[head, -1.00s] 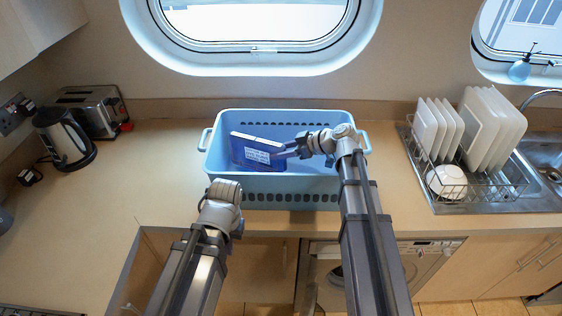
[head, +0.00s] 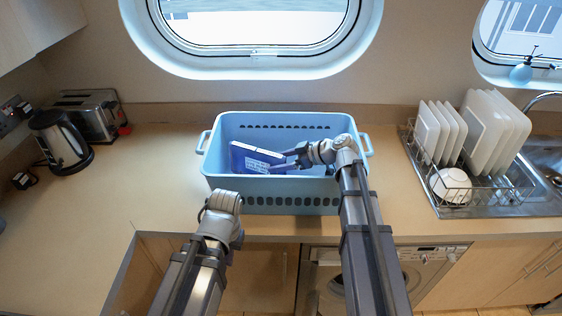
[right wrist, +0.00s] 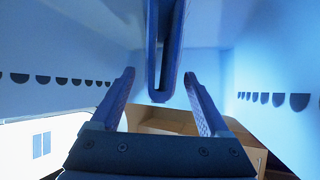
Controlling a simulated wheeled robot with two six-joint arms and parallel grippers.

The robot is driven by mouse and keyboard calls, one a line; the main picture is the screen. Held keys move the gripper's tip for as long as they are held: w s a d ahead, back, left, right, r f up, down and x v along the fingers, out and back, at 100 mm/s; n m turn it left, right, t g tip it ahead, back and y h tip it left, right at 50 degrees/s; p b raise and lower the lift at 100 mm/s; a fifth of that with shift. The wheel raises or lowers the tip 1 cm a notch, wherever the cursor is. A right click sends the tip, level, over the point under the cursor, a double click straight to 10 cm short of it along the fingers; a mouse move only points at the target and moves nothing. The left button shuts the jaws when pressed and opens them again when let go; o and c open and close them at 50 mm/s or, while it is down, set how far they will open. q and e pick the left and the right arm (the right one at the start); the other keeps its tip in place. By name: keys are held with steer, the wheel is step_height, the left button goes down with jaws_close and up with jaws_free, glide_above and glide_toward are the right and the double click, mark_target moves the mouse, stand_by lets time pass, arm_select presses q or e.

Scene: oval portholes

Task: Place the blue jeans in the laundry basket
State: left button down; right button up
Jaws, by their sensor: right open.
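The blue jeans (head: 256,157), a folded slab with a pale patch, are inside the light blue laundry basket (head: 280,189), tilted in its left half. My right gripper (head: 283,159) reaches into the basket at the jeans' right end. In the right wrist view the jeans (right wrist: 165,65) show as a folded blue edge between the two spread fingers (right wrist: 160,95), with a gap on both sides. The jeans' underside and the basket floor below them are hidden. My left gripper (head: 222,203) is in front of the basket's left side; its fingers are hidden.
The basket stands on the wooden counter (head: 150,180) below an oval window. A kettle (head: 60,140) and toaster (head: 90,117) are at left. A dish rack (head: 470,185) with plates stands at right by the sink. The counter left of the basket is clear.

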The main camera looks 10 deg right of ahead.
steer(key=p+v, duration=0.3)
steer(key=v, duration=0.3)
steer(key=shift+s+d+r+p, duration=0.15)
steer(key=shift+d+r+p, duration=0.05)
steer(key=shift+r+p, duration=0.1)
steer(key=shift+s+d, duration=0.25)
steer(key=shift+d, duration=0.1)
steer(key=shift+r, duration=0.1)
